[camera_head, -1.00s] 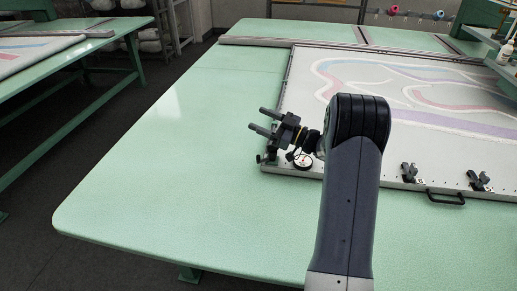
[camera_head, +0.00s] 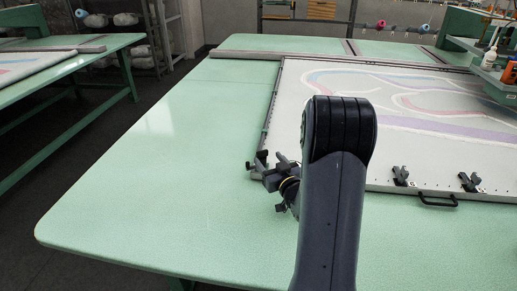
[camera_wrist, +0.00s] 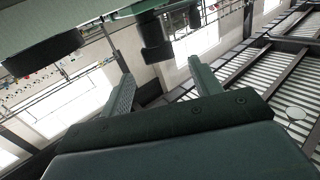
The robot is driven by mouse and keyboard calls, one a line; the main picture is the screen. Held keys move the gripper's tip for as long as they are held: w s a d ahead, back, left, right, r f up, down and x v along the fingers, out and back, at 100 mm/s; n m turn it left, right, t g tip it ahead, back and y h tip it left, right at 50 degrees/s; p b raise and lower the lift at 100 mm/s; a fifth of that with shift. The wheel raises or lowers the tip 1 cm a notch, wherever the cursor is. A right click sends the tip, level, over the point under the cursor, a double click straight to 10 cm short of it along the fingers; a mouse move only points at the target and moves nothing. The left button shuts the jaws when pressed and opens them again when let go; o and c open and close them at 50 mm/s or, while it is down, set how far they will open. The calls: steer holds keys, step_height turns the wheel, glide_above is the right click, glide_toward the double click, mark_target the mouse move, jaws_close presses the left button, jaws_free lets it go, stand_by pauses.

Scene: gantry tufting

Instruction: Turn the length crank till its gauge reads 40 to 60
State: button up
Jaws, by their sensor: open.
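My gripper (camera_head: 270,168) is at the near left corner of the tufting frame (camera_head: 400,184), tilted and partly hidden by its own wrist. Small dark fittings with a black knob (camera_head: 250,166) sit at that corner, close beside the fingers; I cannot tell which part is the length crank. In the wrist view the two fingers of my gripper (camera_wrist: 162,74) are apart with nothing between them. A dark round knob (camera_wrist: 155,40) is just beyond the fingertips, and another dark round piece (camera_wrist: 43,52) is at the upper left. The gauge is hidden now.
The green table (camera_head: 140,190) is clear left of the frame. Two dark clamps (camera_head: 402,176) (camera_head: 469,182) and a black handle (camera_head: 438,200) line the frame's near edge. A green machine part with bottles (camera_head: 490,60) stands at the right.

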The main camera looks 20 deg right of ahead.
mark_target(264, 152)
steer(key=w+p, duration=0.1)
steer(key=w, duration=0.6)
steer(key=shift+w, duration=0.3)
steer(key=c, duration=1)
steer(key=shift+n+y+b, duration=0.3)
steer(key=shift+n+y, duration=0.1)
steer(key=shift+y, duration=0.2)
steer(key=shift+n+y, duration=0.5)
steer(key=shift+y, duration=0.3)
steer(key=shift+a+r+n+g+y, duration=0.1)
steer(key=shift+n+g+y, duration=0.15)
steer(key=shift+n+y, duration=0.4)
steer(key=shift+a+f+n+g+y, duration=0.15)
steer(key=shift+n+g+y, duration=0.2)
steer(key=shift+y, duration=0.55)
steer(key=shift+a+r+n+g+y, duration=0.1)
steer(key=shift+r+n+g+y, duration=0.1)
steer(key=shift+n+y, duration=0.45)
